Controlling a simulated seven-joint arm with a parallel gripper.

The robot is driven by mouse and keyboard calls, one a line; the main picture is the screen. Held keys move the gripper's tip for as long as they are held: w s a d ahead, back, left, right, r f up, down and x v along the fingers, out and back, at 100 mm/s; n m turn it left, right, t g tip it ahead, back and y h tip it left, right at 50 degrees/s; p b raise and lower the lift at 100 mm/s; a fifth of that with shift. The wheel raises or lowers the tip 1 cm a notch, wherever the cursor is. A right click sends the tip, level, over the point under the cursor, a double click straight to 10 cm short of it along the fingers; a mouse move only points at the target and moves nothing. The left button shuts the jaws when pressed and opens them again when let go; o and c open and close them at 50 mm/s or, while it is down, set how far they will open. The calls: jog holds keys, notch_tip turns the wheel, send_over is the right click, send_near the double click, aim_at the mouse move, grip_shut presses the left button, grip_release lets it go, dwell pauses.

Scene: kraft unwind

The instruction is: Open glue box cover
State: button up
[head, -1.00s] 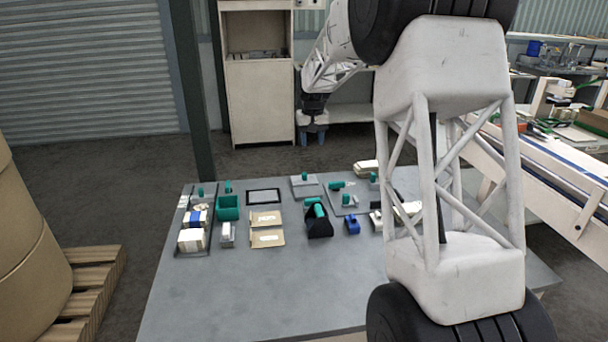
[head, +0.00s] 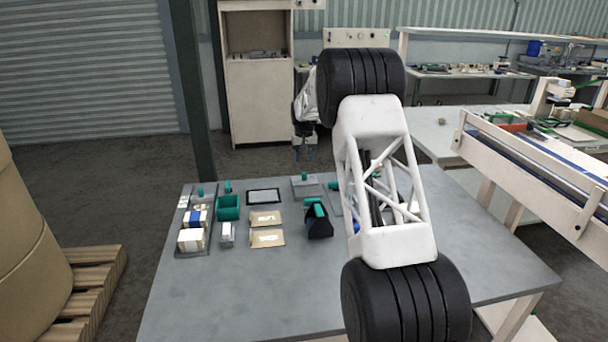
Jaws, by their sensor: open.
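My gripper (head: 304,155) points down, open and empty, beyond the table's back edge in the picture. It appears above this knob in the picture and apart from it. My own arm hides the objects to the right of it.
The grey table (head: 230,295) is clear in front. A tray of small boxes (head: 178,247), a green bin (head: 228,207), a dark-framed panel (head: 263,196), kraft packets (head: 267,238) and a black holder with a green handle (head: 318,222) stand on it. A conveyor (head: 530,160) stands at right.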

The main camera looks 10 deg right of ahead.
aim_at(304, 173)
jog(key=shift+w+f, duration=0.2)
jog(key=shift+f, duration=0.05)
jog(key=shift+f, duration=3.85)
jog(key=shift+c, duration=0.5)
grip_shut()
